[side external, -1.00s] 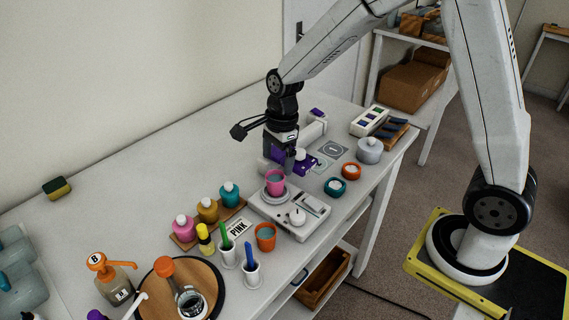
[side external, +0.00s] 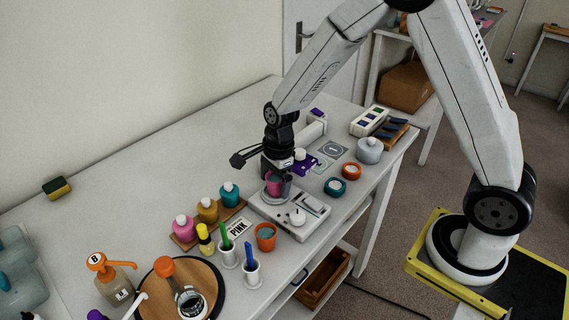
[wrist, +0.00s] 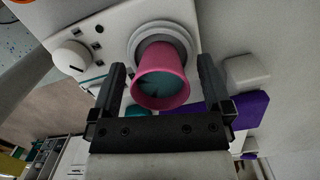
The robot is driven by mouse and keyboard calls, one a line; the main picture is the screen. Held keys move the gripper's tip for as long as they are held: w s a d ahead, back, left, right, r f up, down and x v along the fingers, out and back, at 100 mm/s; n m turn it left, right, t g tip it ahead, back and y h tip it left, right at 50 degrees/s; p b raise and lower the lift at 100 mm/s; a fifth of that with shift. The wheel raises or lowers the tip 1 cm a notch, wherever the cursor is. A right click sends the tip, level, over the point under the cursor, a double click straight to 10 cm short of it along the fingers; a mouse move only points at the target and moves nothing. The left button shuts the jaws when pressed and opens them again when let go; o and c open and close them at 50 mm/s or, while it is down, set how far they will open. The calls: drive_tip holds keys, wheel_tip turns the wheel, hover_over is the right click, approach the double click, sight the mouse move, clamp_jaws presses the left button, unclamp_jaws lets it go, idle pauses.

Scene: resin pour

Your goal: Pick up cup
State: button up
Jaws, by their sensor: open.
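A pink cup (side external: 272,186) with teal contents stands on the round plate of a white scale-like device (side external: 307,219). In the wrist view the pink cup (wrist: 161,77) stands between my two open fingers, with a gap on each side. My gripper (side external: 277,182) is lowered around the cup and partly hides it in the side view. In the wrist view my gripper (wrist: 163,88) has one dark finger on each side of the cup.
An orange cup (side external: 265,237) stands just in front of the device. Pink, mustard and teal bottles (side external: 207,210) stand in a row to the left. Orange and teal round jars (side external: 335,187) and a grey lidded pot (side external: 369,150) stand to the right.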

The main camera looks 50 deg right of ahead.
drive_tip(key=shift+f, duration=0.35)
drive_tip(key=c, duration=1.3)
drive_tip(key=shift+c, duration=0.2)
drive_tip(key=shift+r, duration=0.2)
drive_tip(key=shift+r, duration=0.95)
drive_tip(key=s+r, duration=1)
drive_tip(key=s, duration=0.4)
drive_tip(key=shift+d+r, duration=0.35)
drive_tip(key=shift+d, duration=0.1)
